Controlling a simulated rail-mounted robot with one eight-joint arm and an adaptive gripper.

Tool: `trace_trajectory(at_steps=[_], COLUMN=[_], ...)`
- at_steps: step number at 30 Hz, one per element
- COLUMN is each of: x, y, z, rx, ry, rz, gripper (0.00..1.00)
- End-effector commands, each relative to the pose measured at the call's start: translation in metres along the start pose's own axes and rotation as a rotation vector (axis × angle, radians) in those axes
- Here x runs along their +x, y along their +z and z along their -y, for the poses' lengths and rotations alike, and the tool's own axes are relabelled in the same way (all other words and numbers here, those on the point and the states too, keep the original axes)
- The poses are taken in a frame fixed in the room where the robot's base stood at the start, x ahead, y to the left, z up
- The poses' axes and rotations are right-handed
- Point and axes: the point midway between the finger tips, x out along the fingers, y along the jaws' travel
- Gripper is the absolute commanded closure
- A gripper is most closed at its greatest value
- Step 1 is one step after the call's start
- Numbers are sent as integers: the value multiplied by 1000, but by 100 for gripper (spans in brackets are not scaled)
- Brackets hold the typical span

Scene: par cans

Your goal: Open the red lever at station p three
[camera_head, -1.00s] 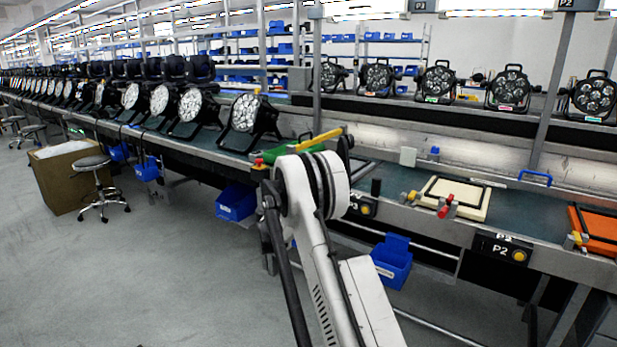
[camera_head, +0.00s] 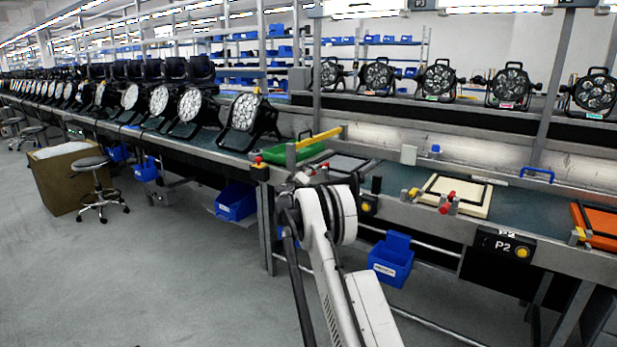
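A small red lever or knob (camera_head: 325,166) shows just above my arm's white joint, near a grey framed panel (camera_head: 349,163) on the bench. It is too small to tell its position. The P3 label is hidden behind my arm; a yellow button (camera_head: 366,206) shows just right of the arm. My white arm rises from the bottom centre to the bench edge. I cannot make out my gripper; it seems hidden beyond the arm.
A green panel (camera_head: 292,153) with a yellow bar (camera_head: 318,137) lies to the left. An orange panel (camera_head: 598,225) lies at far right. Blue bins (camera_head: 391,261) hang below the bench. Stage lights (camera_head: 245,118) line the bench and shelf.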

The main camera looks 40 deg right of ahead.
Motion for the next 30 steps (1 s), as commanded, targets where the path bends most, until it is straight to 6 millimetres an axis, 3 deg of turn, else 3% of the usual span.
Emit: trace_trajectory(at_steps=[8, 17, 30], x=[2, 2, -3], y=[0, 0, -9], z=[0, 0, 3], rx=[0, 0, 5], ry=[0, 0, -17], rz=[0, 0, 1], gripper=[61, 99, 100])
